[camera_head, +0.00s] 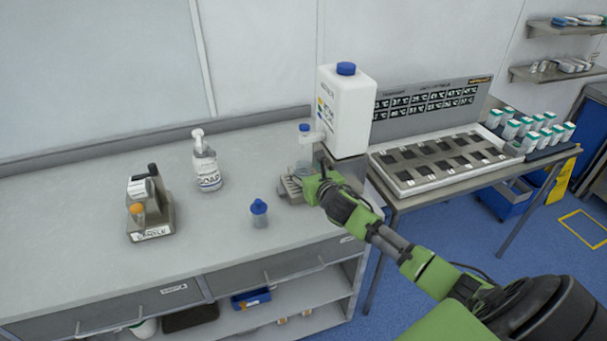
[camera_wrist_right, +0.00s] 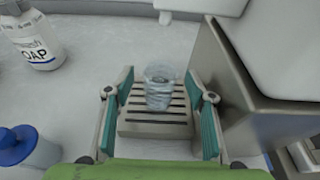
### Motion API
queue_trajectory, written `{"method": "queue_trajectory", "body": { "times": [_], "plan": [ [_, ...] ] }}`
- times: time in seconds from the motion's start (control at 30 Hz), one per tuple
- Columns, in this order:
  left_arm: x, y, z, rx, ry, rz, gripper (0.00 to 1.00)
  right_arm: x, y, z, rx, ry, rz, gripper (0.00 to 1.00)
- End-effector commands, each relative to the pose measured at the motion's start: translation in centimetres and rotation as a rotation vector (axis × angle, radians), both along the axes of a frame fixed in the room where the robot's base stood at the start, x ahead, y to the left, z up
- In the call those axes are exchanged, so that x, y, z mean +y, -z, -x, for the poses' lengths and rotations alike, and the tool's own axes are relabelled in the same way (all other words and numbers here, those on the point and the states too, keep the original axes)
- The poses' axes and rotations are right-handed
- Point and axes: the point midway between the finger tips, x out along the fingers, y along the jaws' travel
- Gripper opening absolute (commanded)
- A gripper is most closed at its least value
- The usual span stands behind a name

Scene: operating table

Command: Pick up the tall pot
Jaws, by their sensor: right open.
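A clear, ribbed pot (camera_wrist_right: 162,88) without a lid stands upright on a grey slotted drip tray (camera_wrist_right: 155,130) under the dispenser. It also shows small in the head view (camera_head: 304,168). My right gripper (camera_wrist_right: 164,98) is open, with its teal-padded fingers on either side of the pot and a gap on each side. In the head view my right gripper (camera_head: 312,188) reaches in at the tray and hides part of it. My left gripper is not in view.
The white dispenser bottle with a blue cap (camera_head: 345,105) stands on a grey metal stand (camera_wrist_right: 262,110), close right of my gripper. A soap bottle (camera_head: 206,165) and a grey label device (camera_head: 150,208) stand left. The counter between them is clear.

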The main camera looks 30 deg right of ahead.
Motion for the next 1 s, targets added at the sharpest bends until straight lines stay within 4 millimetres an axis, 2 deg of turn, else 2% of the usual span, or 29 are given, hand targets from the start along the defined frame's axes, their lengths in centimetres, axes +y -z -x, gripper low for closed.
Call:
{"method": "queue_trajectory", "body": {
  "times": [0.2, 0.47, 0.5, 0.6, 0.67, 1.0],
  "plan": [
    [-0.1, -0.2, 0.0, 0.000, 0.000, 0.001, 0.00, -0.4, 0.6, -2.0, 0.000, 0.000, -0.001, 0.50],
    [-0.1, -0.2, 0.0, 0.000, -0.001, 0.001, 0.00, -0.5, 0.7, -2.2, 0.000, 0.000, 0.000, 0.50],
    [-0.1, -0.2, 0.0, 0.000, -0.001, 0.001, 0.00, -0.5, 0.7, -2.2, 0.000, 0.000, 0.000, 0.48],
    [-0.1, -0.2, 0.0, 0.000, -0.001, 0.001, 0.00, -0.5, 0.7, -2.1, 0.000, 0.000, 0.000, 0.22],
    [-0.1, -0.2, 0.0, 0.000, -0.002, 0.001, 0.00, -0.5, 0.7, -2.1, 0.000, 0.000, 0.000, 0.08],
    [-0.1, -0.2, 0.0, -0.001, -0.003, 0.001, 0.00, -0.5, 0.6, -2.1, -0.001, 0.000, 0.001, 0.08]
  ]
}}
